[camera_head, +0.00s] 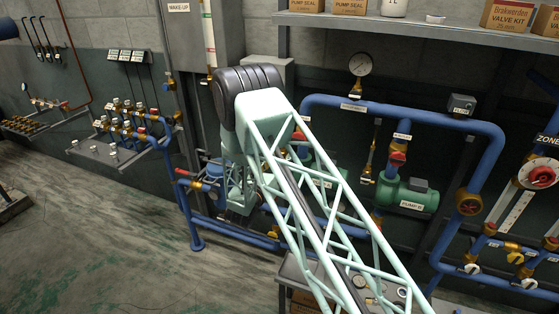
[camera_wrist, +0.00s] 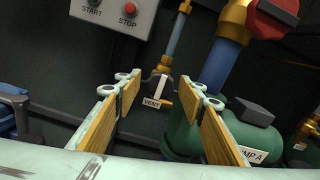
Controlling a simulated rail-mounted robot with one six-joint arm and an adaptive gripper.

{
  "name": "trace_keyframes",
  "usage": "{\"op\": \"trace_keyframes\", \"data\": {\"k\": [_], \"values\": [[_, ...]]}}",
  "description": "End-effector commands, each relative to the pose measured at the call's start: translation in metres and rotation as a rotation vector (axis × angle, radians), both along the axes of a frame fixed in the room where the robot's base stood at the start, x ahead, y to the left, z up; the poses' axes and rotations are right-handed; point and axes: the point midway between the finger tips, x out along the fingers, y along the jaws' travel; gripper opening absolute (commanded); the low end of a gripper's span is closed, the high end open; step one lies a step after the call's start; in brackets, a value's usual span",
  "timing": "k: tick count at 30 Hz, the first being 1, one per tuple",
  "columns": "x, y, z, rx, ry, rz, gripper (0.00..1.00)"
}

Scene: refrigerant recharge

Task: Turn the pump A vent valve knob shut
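The pump A vent valve (camera_wrist: 163,72) shows in the wrist view as a small brass fitting at the foot of a thin blue pipe. A white VENT tag (camera_wrist: 152,103) hangs below it, and small dark and orange parts sit beside the tag. The knob's exact turn is too small to tell. My gripper (camera_wrist: 162,92) is open, its two wood-coloured fingers to the left and right of the valve in the picture, with nothing held. Green pump A (camera_wrist: 185,135) is partly hidden behind the right finger. In the head view my arm covers the valve area.
A grey START/STOP box (camera_wrist: 115,14) is above left in the wrist view. A red valve handle (camera_wrist: 278,18) on a blue pipe is at upper right. In the head view, pump B (camera_head: 408,198), blue pipes (camera_head: 420,118) and a shelf (camera_head: 420,31) stand right of my arm.

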Motion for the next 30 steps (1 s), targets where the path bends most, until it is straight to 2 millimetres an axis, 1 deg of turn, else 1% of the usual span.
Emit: {"op": "trace_keyframes", "data": {"k": [1, 9, 20, 30], "values": [[-0.0001, 0.0000, 0.0000, 0.000, 0.000, 0.000, 0.36], [-0.0002, 0.0001, 0.0000, 0.000, 0.000, 0.000, 0.12], [0.0000, 0.0002, -0.0005, 0.020, -0.007, 0.000, 0.12], [-0.0001, 0.0004, -0.0023, 0.123, -0.040, 0.000, 0.12]]}}
